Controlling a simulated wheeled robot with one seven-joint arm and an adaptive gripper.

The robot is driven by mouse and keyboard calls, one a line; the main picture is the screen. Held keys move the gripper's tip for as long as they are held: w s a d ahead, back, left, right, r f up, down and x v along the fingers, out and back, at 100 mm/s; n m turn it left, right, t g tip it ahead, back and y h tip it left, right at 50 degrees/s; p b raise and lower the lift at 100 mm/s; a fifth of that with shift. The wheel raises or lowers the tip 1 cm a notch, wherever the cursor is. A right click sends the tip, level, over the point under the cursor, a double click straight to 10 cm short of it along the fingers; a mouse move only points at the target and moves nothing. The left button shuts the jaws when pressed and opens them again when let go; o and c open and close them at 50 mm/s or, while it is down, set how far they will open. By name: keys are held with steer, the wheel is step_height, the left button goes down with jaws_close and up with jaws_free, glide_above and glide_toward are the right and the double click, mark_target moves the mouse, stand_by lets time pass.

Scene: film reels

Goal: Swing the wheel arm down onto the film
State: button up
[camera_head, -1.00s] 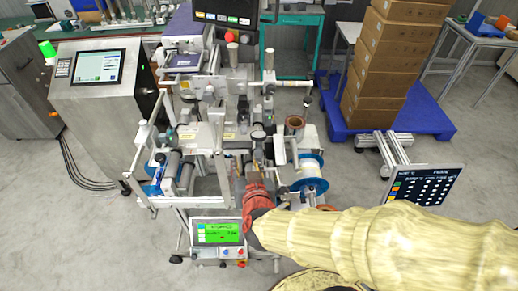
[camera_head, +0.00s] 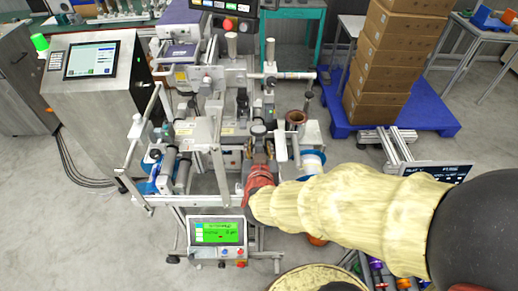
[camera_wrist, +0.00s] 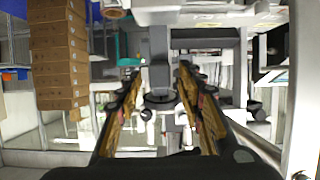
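The film machine (camera_head: 205,130) stands in the middle of the head view, with several rollers and posts on its frame. A grey upright part with a dark round, wheel-like piece (camera_wrist: 160,99) shows between my fingers in the wrist view. It may be the wheel arm; I cannot tell for sure. My gripper (camera_wrist: 160,88) is open, its two fingers apart on either side of that part, with no clear contact. In the head view my gripper (camera_head: 259,152) is at the machine's front right. A white reel with blue edges (camera_head: 312,160) is partly hidden by my arm. The film strip is not clear.
A small green-screened control box (camera_head: 217,232) stands at the machine's front. A steel cabinet with a screen (camera_head: 92,60) is at left. Stacked cartons (camera_head: 388,65) stand on a blue pallet (camera_head: 430,112) at back right. A dark panel (camera_head: 440,172) is partly behind my arm.

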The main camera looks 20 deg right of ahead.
steer(key=shift+w+d+f, duration=0.2)
steer(key=shift+w+f, duration=0.05)
steer(key=shift+w, duration=0.35)
steer(key=c, duration=0.3)
jaws_close()
stand_by(0.4)
